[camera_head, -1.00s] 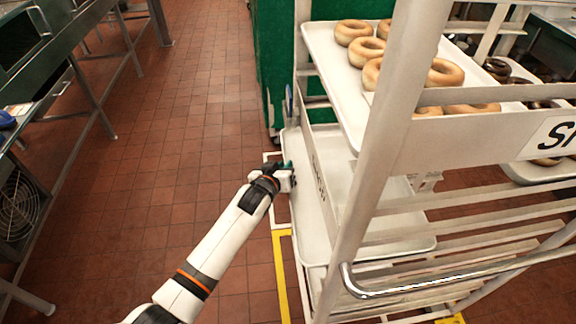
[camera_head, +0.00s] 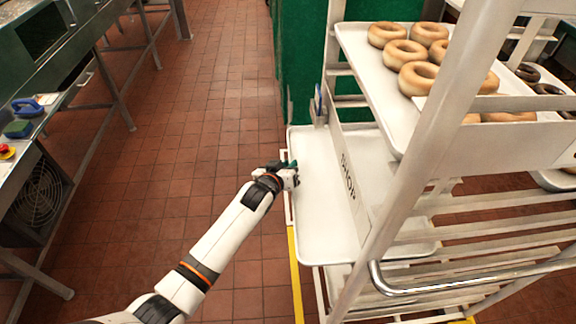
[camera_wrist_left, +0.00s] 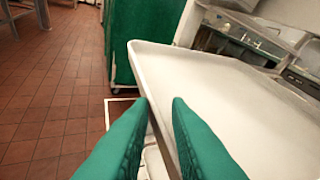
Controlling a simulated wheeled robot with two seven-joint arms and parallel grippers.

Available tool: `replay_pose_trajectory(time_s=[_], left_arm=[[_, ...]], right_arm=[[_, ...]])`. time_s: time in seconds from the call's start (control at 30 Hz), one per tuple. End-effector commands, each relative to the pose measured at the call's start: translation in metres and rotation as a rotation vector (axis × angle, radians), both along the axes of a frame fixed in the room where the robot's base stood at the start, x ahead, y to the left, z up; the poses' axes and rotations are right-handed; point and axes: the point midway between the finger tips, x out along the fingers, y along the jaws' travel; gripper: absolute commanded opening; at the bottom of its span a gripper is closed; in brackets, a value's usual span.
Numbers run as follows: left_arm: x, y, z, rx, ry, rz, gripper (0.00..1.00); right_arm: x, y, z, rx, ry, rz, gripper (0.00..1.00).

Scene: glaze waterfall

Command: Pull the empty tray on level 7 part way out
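The empty white tray (camera_head: 325,215) sits low in the white rack (camera_head: 400,160) and sticks out past the rack's left side. Its right part is hidden behind the rack's post and the SHOP panel. My left gripper (camera_head: 291,174) is at the tray's left edge, about midway along it. In the left wrist view, the green fingers (camera_wrist_left: 162,102) lie on either side of the rim of the tray (camera_wrist_left: 225,95), closed on it. My right gripper is not in view. I cannot read a level number.
A tray of bagels (camera_head: 377,75) sits higher in the rack. A green cabinet or bin (camera_head: 302,60) stands behind. A metal bench (camera_head: 70,70) with a fan lines the left. The tiled floor (camera_head: 190,130) between is clear.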

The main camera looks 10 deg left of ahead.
Motion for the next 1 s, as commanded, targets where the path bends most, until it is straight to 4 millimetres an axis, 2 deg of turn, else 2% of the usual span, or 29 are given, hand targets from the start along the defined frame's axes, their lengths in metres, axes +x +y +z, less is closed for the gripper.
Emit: replay_pose_trajectory(time_s=[0.03, 0.13, 0.43, 0.57, 0.67, 1.0], left_arm=[[0.0, 0.0, -0.001, 0.002, 0.0, -0.002, 0.24], [0.0, 0.0, 0.0, 0.001, -0.001, -0.002, 0.41], [-0.001, 0.0, 0.001, -0.002, -0.001, 0.0, 0.41], [-0.007, 0.002, 0.003, -0.002, -0.002, 0.0, 0.41], [-0.019, 0.006, 0.008, -0.003, -0.002, 0.0, 0.41], [-0.076, 0.025, 0.03, 0.0, 0.0, -0.001, 0.41]], right_arm=[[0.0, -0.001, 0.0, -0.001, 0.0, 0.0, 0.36], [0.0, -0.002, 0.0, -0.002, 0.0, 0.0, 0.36], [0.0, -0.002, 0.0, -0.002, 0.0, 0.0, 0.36], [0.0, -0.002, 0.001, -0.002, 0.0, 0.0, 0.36], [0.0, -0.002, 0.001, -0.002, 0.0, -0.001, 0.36], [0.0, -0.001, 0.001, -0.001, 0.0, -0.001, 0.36]])
